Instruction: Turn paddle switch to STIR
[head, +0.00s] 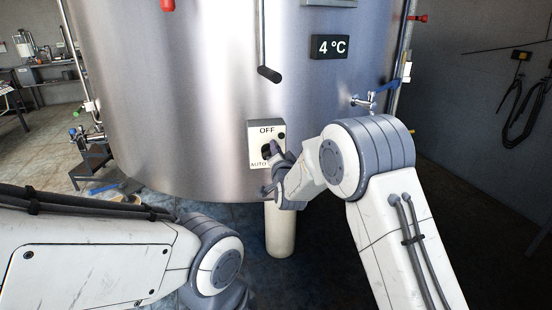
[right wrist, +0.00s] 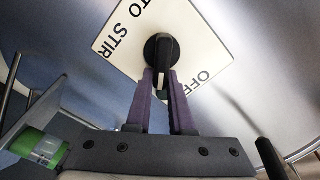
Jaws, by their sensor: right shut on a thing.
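The paddle switch is a black knob (right wrist: 160,55) on a square white plate (head: 253,131) on the front of the steel tank. My right gripper (head: 273,152) is at the plate and partly covers the knob. In the right wrist view its purple fingers (right wrist: 164,88) are shut on the paddle, one on each side. The paddle lies lengthwise between them; its exact label is unclear. My left gripper is out of view below my left arm.
The steel tank (head: 180,90) fills the middle. A blue-handled valve (head: 372,99) is right of the switch. A pale leg (head: 280,230) stands below.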

